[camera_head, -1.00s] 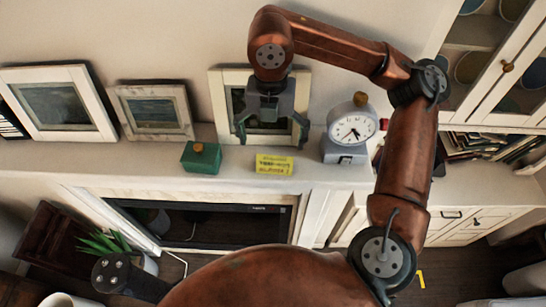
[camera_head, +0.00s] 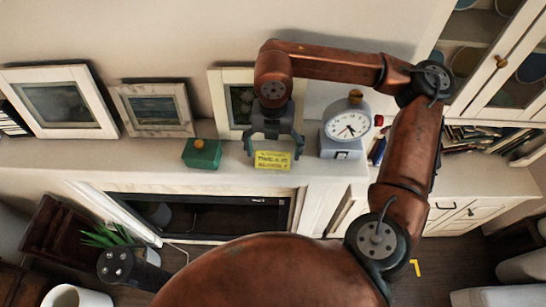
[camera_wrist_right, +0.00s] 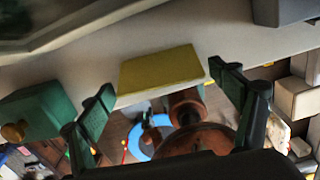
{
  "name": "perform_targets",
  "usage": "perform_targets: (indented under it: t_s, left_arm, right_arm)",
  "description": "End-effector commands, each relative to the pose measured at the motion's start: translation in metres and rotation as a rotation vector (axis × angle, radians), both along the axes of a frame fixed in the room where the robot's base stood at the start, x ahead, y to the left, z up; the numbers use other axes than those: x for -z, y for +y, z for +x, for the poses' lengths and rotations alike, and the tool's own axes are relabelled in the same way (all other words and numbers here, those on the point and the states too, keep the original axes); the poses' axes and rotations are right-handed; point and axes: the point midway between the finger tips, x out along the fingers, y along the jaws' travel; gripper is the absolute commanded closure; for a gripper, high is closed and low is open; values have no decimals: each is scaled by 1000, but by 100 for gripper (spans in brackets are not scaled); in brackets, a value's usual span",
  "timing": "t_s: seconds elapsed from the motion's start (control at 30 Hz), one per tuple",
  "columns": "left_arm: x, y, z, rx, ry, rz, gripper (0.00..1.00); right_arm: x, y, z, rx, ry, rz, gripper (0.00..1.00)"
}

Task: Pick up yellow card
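The yellow card (camera_head: 272,161) with dark print lies near the front edge of the white mantel shelf (camera_head: 225,178), between the green box and the clock. My right gripper (camera_head: 272,147) hangs over the shelf with its fingers spread, one to each side of the card. In the right wrist view the card (camera_wrist_right: 162,74) shows between and beyond the two open fingertips (camera_wrist_right: 167,86), and no finger visibly touches it. My left gripper is not in view.
A green box with an orange knob (camera_head: 202,154) stands left of the card. A grey clock (camera_head: 346,127) stands close on the right. A framed picture (camera_head: 240,100) leans on the wall behind the gripper. Below the shelf is a dark fireplace opening (camera_head: 220,216).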

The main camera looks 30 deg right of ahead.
Motion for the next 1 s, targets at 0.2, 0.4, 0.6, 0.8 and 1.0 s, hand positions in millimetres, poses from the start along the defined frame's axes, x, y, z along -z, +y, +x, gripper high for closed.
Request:
perform_targets:
  t_s: [0.2,0.4,0.6,0.8,1.0]
  left_arm:
    - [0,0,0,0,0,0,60]
    - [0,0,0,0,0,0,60]
    - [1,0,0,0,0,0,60]
    - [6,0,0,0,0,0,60]
    - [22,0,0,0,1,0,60]
  right_arm:
    - [0,0,0,0,0,0,33]
    - [0,0,0,0,0,0,36]
    - [-2,0,0,0,-1,1,36]
    - [-18,1,1,0,-3,0,36]
    - [-51,1,-19,-4,-6,0,36]
